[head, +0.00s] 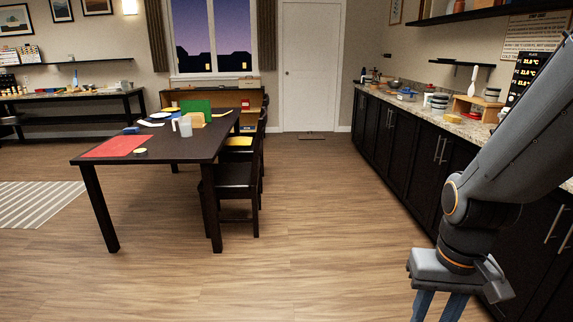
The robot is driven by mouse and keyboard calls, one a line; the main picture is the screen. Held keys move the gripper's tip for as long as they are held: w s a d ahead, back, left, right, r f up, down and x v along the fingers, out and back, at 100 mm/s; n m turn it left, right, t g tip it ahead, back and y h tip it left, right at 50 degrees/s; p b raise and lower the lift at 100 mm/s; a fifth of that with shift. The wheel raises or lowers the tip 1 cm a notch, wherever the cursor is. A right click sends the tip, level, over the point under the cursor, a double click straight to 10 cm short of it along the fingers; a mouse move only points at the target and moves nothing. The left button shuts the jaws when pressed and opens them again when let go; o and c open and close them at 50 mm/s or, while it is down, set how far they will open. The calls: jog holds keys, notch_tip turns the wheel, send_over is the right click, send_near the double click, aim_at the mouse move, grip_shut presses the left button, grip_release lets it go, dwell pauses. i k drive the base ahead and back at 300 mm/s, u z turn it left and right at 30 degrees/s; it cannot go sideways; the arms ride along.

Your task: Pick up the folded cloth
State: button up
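I cannot pick out a folded cloth with certainty. A flat red piece (117,146) lies on the near left part of the dark table (176,149); it could be a cloth or a mat. A yellow piece (239,142) lies on a chair seat beside the table, and it could be a cloth or a cushion. My gripper (439,308) hangs over the floor at the lower right, far from the table. Its two fingers are apart with nothing seen between them; the tips are cut off by the picture's edge.
The table also holds a white mug (185,127), a green box (196,106) and smaller items. Dark chairs (232,182) stand along its right side. A cluttered counter (425,107) runs along the right wall. A side table (75,96) stands back left. The wooden floor (310,220) between is clear.

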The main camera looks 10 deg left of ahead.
aim_at(128, 130)
jog(key=i, duration=2.05)
jog(key=u, duration=2.75)
jog(key=i, duration=7.45)
jog(key=z, duration=0.15)
